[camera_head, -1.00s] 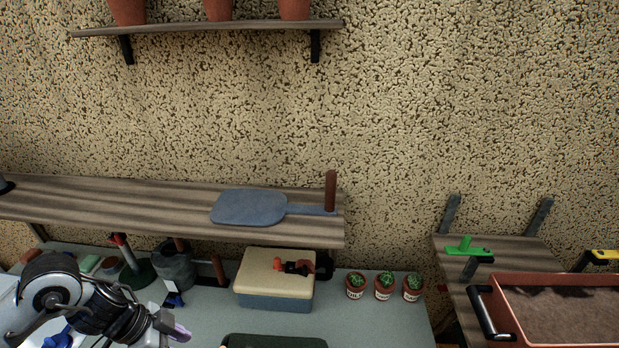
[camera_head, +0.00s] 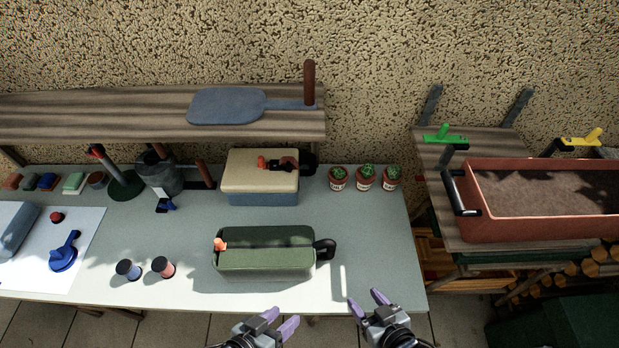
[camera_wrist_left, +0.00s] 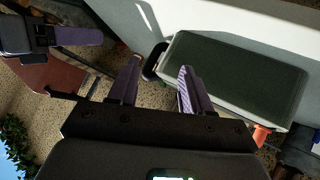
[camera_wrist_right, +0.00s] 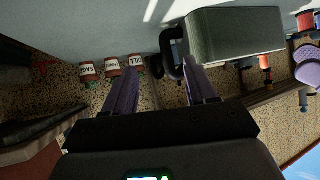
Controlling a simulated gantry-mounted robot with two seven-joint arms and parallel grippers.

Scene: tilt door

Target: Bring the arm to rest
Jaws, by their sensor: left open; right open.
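My left gripper (camera_head: 280,322) is at the bottom middle of the head view, in front of the table's front edge. Its purple fingers are apart with nothing between them; they also show in the left wrist view (camera_wrist_left: 157,88). My right gripper (camera_head: 366,302) is to its right, near the table's front right corner. Its purple fingers are also apart and empty, as the right wrist view (camera_wrist_right: 162,90) shows. Both grippers are clear of the green box (camera_head: 265,262) with a black handle on the table, and apart from each other.
The table (camera_head: 370,240) holds a cream-lidded box (camera_head: 260,172), three potted cacti (camera_head: 366,178), a watering can (camera_head: 160,176), and blue and red knobs. A wooden shelf (camera_head: 150,112) overhangs the back. A soil-filled planter (camera_head: 545,200) stands at right. The table's right front is clear.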

